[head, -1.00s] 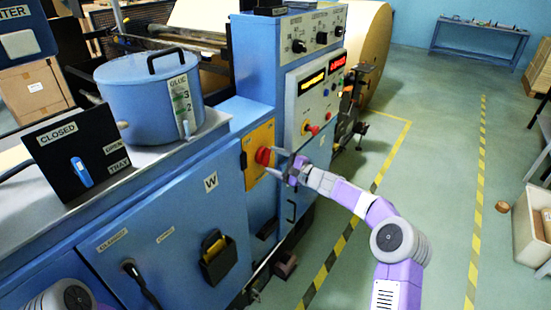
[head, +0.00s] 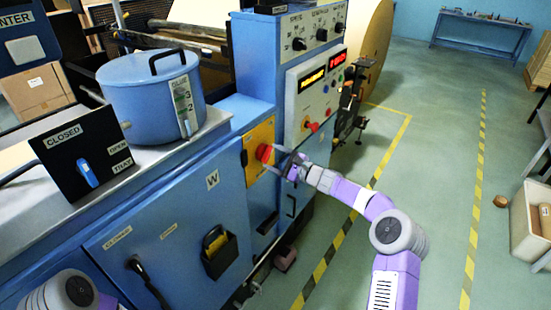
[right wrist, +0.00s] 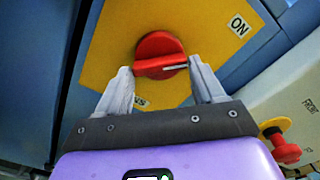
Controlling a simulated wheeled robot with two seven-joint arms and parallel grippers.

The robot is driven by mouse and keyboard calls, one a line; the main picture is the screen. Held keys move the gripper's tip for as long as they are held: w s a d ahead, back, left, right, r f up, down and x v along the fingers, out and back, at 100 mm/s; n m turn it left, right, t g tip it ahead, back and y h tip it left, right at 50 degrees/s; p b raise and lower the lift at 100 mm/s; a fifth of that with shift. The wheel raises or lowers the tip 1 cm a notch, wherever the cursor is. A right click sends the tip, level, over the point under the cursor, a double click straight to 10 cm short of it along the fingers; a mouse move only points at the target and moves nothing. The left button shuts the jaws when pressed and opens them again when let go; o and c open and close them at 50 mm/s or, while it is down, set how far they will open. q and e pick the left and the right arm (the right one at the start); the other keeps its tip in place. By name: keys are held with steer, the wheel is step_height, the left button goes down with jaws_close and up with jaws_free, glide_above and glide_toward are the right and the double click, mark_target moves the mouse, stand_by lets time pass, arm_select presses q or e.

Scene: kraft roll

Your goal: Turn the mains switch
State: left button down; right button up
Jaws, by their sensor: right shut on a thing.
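The mains switch is a red rotary knob (head: 264,153) on a yellow plate (head: 259,137) on the blue machine's front. In the right wrist view the knob (right wrist: 158,54) lies between my fingertips, and the white mark on its grip bar points right. An "ON" label (right wrist: 239,24) is at the plate's upper right; another label below the knob is mostly hidden by a finger. My right gripper (head: 277,162) is shut on the knob; it also shows in the right wrist view (right wrist: 164,73). My left gripper is out of view.
A red and yellow button (right wrist: 280,140) sits right of the plate in the right wrist view. A control panel (head: 318,88) stands above right, a blue glue pot (head: 145,105) on the left counter.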

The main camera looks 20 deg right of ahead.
steer(key=o, duration=1)
steer(key=shift+o, duration=0.2)
steer(key=shift+d, duration=0.1)
steer(key=v, duration=0.7)
steer(key=shift+s, duration=0.25)
steer(key=shift+f, duration=0.1)
